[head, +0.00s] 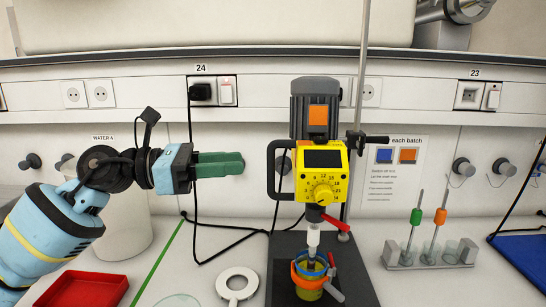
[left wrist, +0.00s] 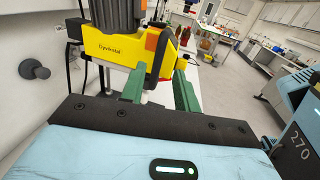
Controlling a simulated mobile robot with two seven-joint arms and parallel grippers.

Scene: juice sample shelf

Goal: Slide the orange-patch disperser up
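The disperser (head: 320,172) has a grey motor with an orange patch (head: 318,115), a yellow head with a dark display and dial, and a black loop handle (head: 271,172) on its left. It is mounted by a vertical rod (head: 360,85), with its shaft over a jar (head: 309,288). My left gripper (head: 243,164) is level with the yellow head, just left of the handle, its green fingers pointing right. In the left wrist view the fingers (left wrist: 158,82) are apart, with the yellow disperser (left wrist: 118,45) ahead of them. No contact shows. My right gripper is out of view.
A rack (head: 430,260) with green and orange-topped tools stands right. A black cable (head: 194,230) hangs behind.

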